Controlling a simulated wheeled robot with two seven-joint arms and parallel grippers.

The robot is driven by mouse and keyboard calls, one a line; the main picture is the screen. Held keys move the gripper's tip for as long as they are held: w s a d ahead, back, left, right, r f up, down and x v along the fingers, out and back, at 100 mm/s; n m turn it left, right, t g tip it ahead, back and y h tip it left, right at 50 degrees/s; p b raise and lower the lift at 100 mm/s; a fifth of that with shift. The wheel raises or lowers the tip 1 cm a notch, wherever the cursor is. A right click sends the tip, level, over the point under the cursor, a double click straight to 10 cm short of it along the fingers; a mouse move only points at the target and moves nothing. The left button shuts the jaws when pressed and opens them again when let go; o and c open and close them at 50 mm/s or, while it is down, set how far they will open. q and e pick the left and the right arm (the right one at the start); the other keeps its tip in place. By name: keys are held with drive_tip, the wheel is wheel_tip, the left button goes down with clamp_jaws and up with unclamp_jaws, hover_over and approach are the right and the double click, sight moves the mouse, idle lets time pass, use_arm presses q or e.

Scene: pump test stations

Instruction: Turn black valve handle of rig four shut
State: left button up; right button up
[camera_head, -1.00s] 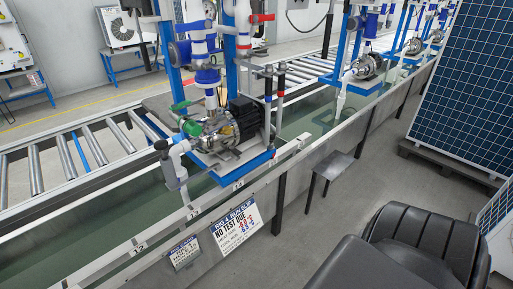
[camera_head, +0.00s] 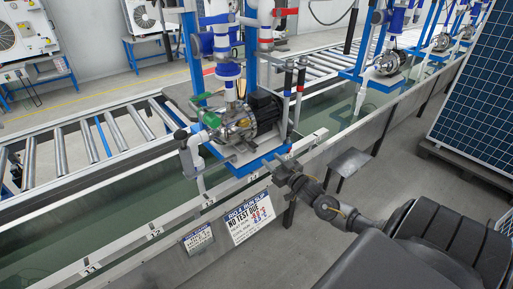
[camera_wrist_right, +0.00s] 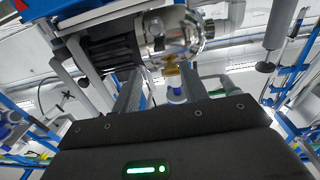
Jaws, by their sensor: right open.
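Black-topped upright pipes (camera_head: 301,62) stand at the rig's right. My right gripper (camera_head: 282,165) is open and empty at the trough's front edge, below and right of the pump, apart from it. In the right wrist view its fingers (camera_wrist_right: 162,78) point toward the pump's steel housing (camera_wrist_right: 172,35). My left gripper is out of view.
The trough's front rail (camera_head: 150,236) runs across in front. More rigs stand farther back; a blue panel (camera_head: 478,90) is at right.

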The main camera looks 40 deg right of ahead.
sight(256, 146)
drive_tip(key=w, duration=1)
drive_tip(key=shift+w+d+f+p, duration=0.1)
drive_tip(key=shift+w+d+p, duration=0.25)
drive_tip(key=shift+w, duration=0.05)
clamp_jaws()
